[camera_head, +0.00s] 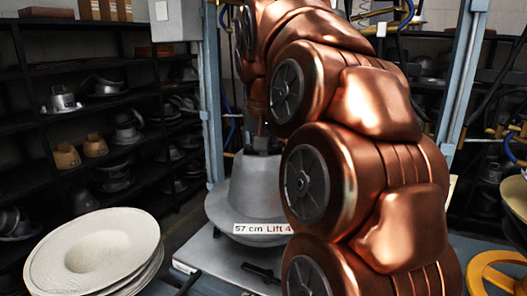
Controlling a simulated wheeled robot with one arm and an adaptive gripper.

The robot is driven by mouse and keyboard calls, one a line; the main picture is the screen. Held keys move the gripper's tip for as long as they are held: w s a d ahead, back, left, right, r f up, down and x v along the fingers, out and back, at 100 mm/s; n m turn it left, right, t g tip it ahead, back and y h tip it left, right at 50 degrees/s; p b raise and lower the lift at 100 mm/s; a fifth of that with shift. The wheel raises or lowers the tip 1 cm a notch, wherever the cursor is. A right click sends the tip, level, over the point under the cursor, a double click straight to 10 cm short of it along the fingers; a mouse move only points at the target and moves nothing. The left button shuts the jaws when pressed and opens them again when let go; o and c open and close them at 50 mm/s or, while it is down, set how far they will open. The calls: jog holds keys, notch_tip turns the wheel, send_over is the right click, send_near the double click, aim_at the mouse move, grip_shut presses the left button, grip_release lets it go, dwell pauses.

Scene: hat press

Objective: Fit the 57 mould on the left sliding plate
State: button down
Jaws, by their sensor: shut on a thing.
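The 57 mould (232,208) is a grey metal hat form with a wide brim and a white label reading "57 cm Lift 4". It stands upright, with its brim over the left sliding plate (205,262), a pale flat plate at the bottom centre. I cannot tell whether the brim touches the plate. My gripper (262,145) is at the top of the mould, shut on it from above. My copper-coloured arm covers the mould's right side and part of the plate, and the fingertips are hard to make out.
A stack of white felt hats (95,250) is at the lower left. Dark shelves (30,120) with several metal moulds stand behind. Blue-grey press posts (212,110) rise beside the mould. A yellow handwheel (495,272) is at the lower right. A dark handle (262,273) lies on the plate.

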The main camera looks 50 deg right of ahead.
jog(key=shift+f, duration=0.15)
jog(key=shift+f+b, duration=1)
jog(key=shift+f, duration=0.15)
jog(key=shift+f+b, duration=0.65)
jog(key=shift+b, duration=0.15)
dwell(1.0)
jog(key=c, duration=1)
grip_release()
jog(key=shift+v, duration=3.75)
